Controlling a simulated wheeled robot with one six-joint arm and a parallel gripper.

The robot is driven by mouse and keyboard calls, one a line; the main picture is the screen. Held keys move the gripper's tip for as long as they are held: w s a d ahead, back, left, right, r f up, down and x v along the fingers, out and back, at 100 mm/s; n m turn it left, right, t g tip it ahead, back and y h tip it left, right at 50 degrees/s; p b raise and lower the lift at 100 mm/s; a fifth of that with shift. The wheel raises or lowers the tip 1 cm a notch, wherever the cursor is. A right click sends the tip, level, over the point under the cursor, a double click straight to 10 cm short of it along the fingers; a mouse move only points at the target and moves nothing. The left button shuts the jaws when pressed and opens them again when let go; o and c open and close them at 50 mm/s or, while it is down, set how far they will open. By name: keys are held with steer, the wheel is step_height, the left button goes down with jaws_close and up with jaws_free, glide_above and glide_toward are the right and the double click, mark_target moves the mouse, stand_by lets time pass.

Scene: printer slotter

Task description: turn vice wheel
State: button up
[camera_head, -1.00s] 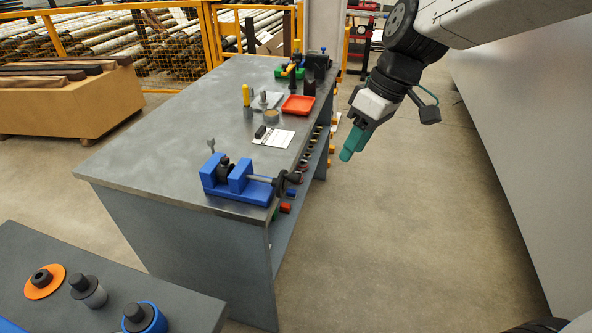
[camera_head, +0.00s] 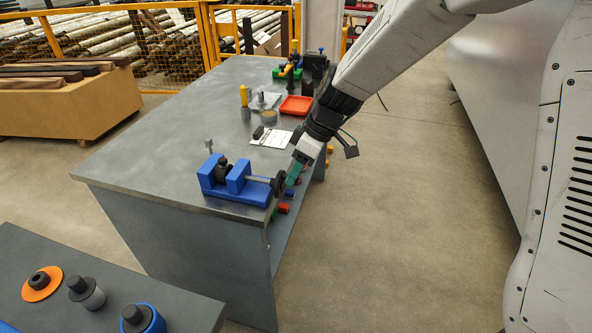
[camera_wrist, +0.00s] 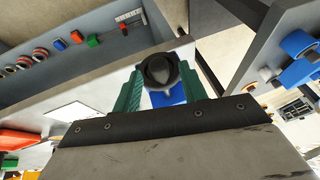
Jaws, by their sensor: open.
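The blue vice (camera_head: 236,183) sits at the near right corner of the grey workbench (camera_head: 150,150), with a dark part between its jaws. Its dark wheel (camera_head: 278,184) sticks out past the bench's right edge. My gripper (camera_head: 291,178) is at the wheel, with green fingers partly overlapping it in the head view. In the wrist view, the round dark wheel (camera_wrist: 160,71) shows between the two open green fingers (camera_wrist: 166,90), with blue vice body (camera_wrist: 166,98) behind it. I cannot tell whether either finger touches the wheel.
A shelf under the bench holds several small coloured parts. A second grey table (camera_head: 120,285) with round parts stands at front left. Floor right of the bench is clear.

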steer(key=shift+f, duration=0.15)
jaws_close()
steer(key=shift+w, duration=0.1)
steer(key=shift+w+d+f+m+g+y, duration=0.25)
steer(key=shift+w+f+m+g+y, duration=0.7)
steer(key=shift+g, duration=1.15)
steer(key=shift+w+d+f+m+g+y, duration=0.2)
steer(key=shift+w+f+m+g+y, duration=0.2)
steer(key=shift+g+y, duration=1.3)
steer(key=shift+w+d+f+m+g+y, duration=0.25)
steer(key=shift+w+f+m+g+y, duration=0.45)
steer(key=shift+g, duration=1.8)
steer(key=shift+s+f, duration=0.1)
